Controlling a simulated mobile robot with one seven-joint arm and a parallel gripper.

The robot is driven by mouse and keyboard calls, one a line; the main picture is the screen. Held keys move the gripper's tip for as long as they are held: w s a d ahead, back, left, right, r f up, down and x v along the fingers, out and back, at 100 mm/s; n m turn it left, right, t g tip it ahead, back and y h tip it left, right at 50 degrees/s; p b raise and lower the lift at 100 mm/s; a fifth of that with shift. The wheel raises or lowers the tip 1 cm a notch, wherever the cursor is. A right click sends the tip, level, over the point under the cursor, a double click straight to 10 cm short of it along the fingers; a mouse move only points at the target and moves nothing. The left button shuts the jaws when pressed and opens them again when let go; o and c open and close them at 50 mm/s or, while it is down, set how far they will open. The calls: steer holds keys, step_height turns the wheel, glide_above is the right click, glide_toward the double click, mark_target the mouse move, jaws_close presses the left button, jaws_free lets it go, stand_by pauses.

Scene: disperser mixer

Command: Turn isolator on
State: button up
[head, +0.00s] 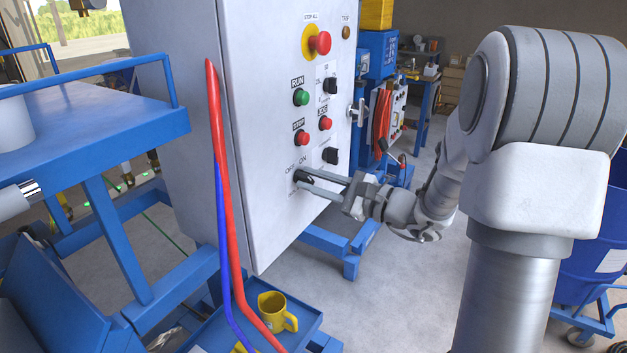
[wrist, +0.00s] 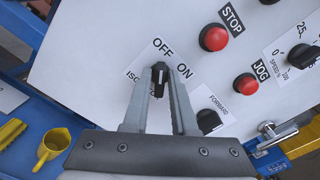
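The black isolator knob (wrist: 160,76) sits on the lower part of the grey control panel (head: 262,215), beside OFF and ON labels. In the wrist view its handle points up toward OFF, with ON to its right. My gripper (wrist: 161,72) has its two long fingers on either side of the knob, with the tips close to the panel. A gap shows between the fingers, with the knob in it; firm contact cannot be made out. In the head view the fingers reach the knob from the right and partly hide it.
Close by are the red STOP button (wrist: 214,37), the red JOG button (wrist: 246,84) and the FORWARD knob (wrist: 209,121). A metal door handle (head: 357,112) sticks out at the panel's right edge. Red and blue hoses (head: 217,110) hang in front at left. A yellow mug (head: 273,309) stands below.

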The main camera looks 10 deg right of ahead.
jaws_close()
steer(key=shift+m, duration=0.3)
steer(key=m+p, duration=0.2)
steer(key=shift+r+m, duration=0.2)
steer(key=shift+m, duration=0.1)
steer(key=m+p, duration=0.5)
steer(key=m, duration=0.1)
steer(key=m+p, duration=0.6)
steer(key=shift+w+d+f+m, duration=0.15)
steer(key=shift+w+m, duration=0.05)
steer(key=shift+m, duration=0.1)
steer(key=shift+o, duration=2)
jaws_free()
